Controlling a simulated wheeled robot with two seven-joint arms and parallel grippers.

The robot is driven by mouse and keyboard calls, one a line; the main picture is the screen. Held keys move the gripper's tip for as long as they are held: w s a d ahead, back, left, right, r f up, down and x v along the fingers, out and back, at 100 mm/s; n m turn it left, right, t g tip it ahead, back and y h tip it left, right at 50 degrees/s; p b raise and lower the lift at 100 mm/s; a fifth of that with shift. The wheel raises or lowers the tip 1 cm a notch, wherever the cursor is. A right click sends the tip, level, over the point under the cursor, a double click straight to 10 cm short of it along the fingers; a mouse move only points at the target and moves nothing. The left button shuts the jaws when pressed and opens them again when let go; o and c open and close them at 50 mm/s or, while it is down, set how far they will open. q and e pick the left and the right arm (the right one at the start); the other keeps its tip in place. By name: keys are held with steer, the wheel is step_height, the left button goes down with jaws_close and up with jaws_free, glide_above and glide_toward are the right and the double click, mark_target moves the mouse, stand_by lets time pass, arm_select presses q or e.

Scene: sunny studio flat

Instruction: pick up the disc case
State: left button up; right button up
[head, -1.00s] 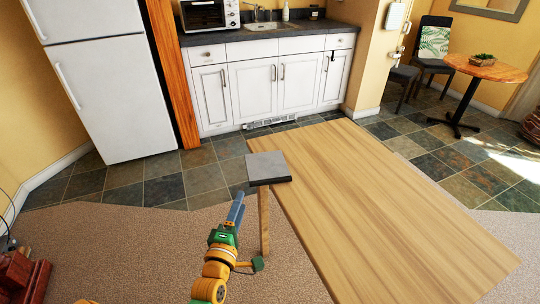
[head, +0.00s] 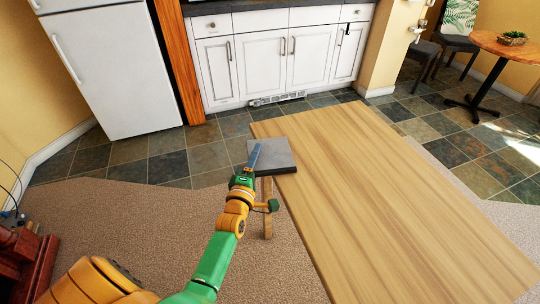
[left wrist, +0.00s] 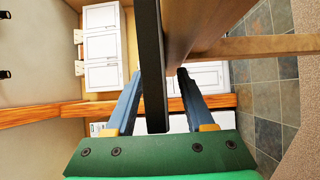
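The disc case (head: 275,153) is a flat grey square with a dark edge. My left gripper (head: 254,157) is at the case's overhanging left side. In the left wrist view the case (left wrist: 153,60) shows edge-on as a dark strip between the two spread fingers (left wrist: 158,80). A gap shows between the strip and the right-hand finger; I cannot tell whether the left-hand finger touches it. My right gripper is not in view.
A table leg (head: 267,205) stands just below the case, close to my left gripper. The rest of the tabletop is bare. White cabinets (head: 285,55) and a fridge (head: 115,70) stand at the back.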

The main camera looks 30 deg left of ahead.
arm_select(q)
jaws_close()
steer(key=shift+r, duration=0.15)
